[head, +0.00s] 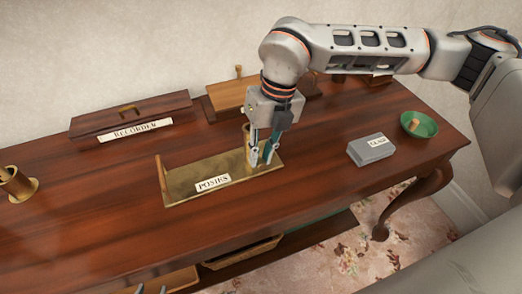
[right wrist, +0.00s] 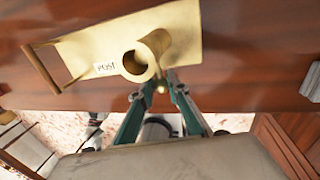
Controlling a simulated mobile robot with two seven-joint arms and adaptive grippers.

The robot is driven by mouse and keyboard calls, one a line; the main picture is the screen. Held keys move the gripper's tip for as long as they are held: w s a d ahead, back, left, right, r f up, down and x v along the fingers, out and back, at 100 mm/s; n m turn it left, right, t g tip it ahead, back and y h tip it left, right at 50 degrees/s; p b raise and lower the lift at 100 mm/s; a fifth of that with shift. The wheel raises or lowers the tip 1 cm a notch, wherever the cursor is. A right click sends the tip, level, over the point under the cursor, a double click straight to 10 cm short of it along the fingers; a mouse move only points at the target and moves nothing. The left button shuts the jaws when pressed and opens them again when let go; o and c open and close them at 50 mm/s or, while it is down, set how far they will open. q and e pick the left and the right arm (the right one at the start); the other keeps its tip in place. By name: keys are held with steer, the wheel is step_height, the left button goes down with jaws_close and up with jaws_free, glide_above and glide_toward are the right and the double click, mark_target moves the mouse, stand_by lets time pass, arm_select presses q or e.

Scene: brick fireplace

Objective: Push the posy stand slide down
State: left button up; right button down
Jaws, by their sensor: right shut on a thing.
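The posy stand is a brass tray (head: 215,170) labelled POSIES, with a wooden bar at its left end and an upright brass tube (head: 247,140) near its right end. In the right wrist view the hollow tube (right wrist: 139,61) shows from above, with a small brass knob (right wrist: 161,88), seemingly the slide's, on its side. My right gripper (head: 262,158) points down beside the tube and is shut on that knob; its fingertips also show in the wrist view (right wrist: 159,86). Two small grey tips, apparently my left gripper (head: 152,290), show apart at the bottom edge, largely cut off.
A RECORDER box (head: 130,117) and a wooden box (head: 232,95) stand along the back. A grey box (head: 371,150) and a green bowl (head: 419,124) stand to the right. A brass cup (head: 17,184) is at the far left. The table's front edge is clear.

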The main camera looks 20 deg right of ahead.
step_height(320, 180, down, 3)
steer(key=shift+r, duration=0.2)
steer(key=c, duration=1.9)
jaws_free()
steer(key=shift+r, duration=0.1)
steer(key=r, duration=0.4)
steer(key=d+r, duration=0.1)
steer(key=r, duration=0.2)
steer(key=d+r, duration=0.1)
steer(key=r, duration=0.3)
steer(key=shift+w+d+r, duration=0.1)
steer(key=shift+d+r, duration=0.05)
steer(key=shift+r, duration=0.15)
